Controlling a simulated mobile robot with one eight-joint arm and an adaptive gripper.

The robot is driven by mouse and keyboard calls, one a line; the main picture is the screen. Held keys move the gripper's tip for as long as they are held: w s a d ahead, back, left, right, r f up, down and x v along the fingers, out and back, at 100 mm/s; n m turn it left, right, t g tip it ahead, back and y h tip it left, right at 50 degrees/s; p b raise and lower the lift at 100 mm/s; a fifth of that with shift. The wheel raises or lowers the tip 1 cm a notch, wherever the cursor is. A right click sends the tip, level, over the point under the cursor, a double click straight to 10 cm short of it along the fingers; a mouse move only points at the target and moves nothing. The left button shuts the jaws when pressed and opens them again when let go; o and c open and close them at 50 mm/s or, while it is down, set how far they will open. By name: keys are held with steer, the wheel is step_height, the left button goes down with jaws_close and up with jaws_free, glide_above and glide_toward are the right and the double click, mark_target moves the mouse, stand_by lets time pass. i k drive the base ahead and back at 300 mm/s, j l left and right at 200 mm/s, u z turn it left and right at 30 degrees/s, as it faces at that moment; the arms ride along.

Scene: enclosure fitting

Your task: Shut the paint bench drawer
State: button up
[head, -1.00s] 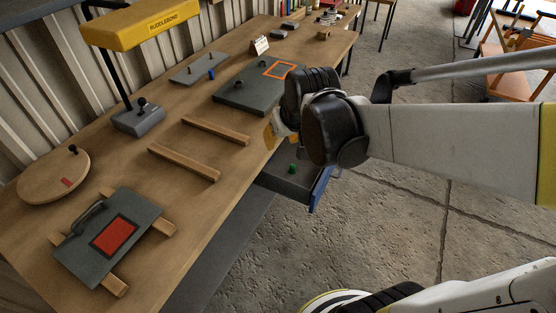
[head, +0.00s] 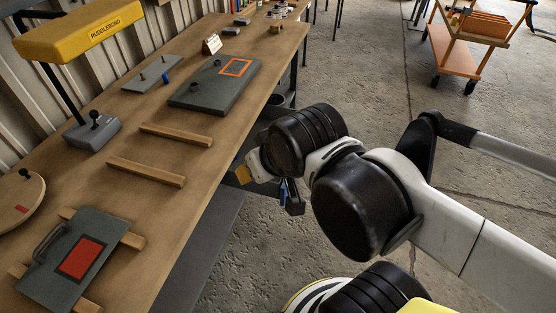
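The paint bench drawer shows only in part below the front edge of the wooden bench (head: 130,220). The rest of the drawer is hidden by my gripper and wrist. My gripper (head: 250,172) is in front of the bench, over or beside the drawer, with a yellow-orange part at its end. Its fingers are mostly hidden, and I cannot tell whether it touches the drawer.
On the bench are a grey panel with a red square (head: 80,258), two wooden strips (head: 147,172), a grey plate with an orange frame (head: 215,85) and a yellow lamp (head: 80,30). An orange trolley (head: 465,40) stands at the back right. The concrete floor right of the bench is open.

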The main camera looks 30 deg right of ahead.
mark_target(276, 188)
steer(key=k+l+z, duration=0.1)
steer(key=z, duration=0.25)
steer(key=k+l+z, duration=0.3)
steer(key=j+z, duration=0.3)
steer(key=z, duration=0.2)
steer(key=k+j+z, duration=0.15)
steer(key=z, duration=0.35)
steer(key=k+j+z, duration=0.15)
steer(key=z, duration=0.3)
steer(key=k+j, duration=0.05)
steer(key=j, duration=0.05)
